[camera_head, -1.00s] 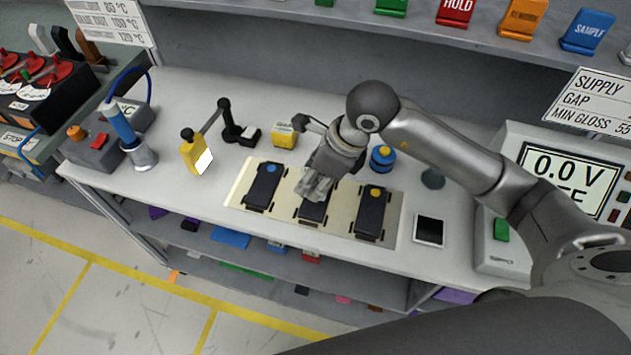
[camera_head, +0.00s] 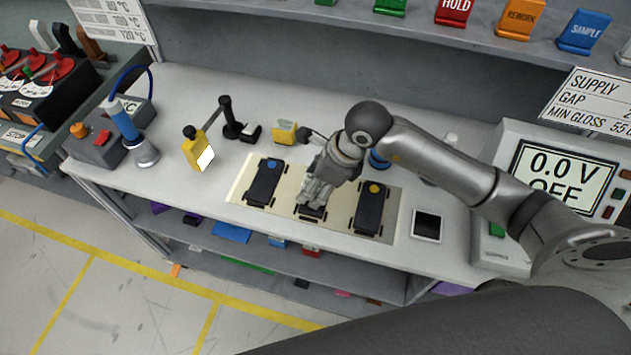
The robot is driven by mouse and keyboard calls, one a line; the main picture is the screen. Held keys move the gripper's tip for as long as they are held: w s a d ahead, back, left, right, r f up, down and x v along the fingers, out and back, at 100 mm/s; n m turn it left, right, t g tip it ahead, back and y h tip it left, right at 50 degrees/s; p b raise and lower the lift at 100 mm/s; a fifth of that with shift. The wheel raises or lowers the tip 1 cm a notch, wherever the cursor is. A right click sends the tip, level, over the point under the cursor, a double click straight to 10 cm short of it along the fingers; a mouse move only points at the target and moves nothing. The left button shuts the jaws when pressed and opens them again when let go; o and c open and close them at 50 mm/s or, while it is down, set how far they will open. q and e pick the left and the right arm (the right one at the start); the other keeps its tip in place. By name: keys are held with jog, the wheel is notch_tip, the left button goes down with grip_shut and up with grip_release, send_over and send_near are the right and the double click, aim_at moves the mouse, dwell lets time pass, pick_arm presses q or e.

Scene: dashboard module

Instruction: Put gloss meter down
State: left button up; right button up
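Three dark modules lie in a row on a pale mat (camera_head: 235,190) on the bench: the left one (camera_head: 265,183) with a blue dot, the middle one (camera_head: 309,213) mostly hidden, the right one (camera_head: 371,208) with a yellow dot. My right gripper (camera_head: 313,197) points down at the middle module, covering most of it. Its fingers are small and seen from above; I cannot tell whether they hold anything. A small yellow box (camera_head: 284,132) with a pale label stands behind the mat. I cannot tell for sure which thing is the gloss meter. My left gripper is out of view.
A yellow bottle-like item (camera_head: 199,153) and a black jointed stand (camera_head: 230,125) are left of the mat. A blue tool (camera_head: 126,124) stands farther left. A blue round item (camera_head: 378,159) is partly behind my arm. A dark-screened tablet (camera_head: 427,226) and a meter reading 0.0 V OFF (camera_head: 560,176) are right.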

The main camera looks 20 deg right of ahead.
jog(key=shift+r, duration=0.25)
jog(key=shift+d+r, duration=0.15)
jog(key=shift+r, duration=0.15)
jog(key=b+v, duration=0.1)
jog(key=v, duration=1)
jog(key=shift+s+b, duration=0.2)
jog(key=shift+b, duration=0.2)
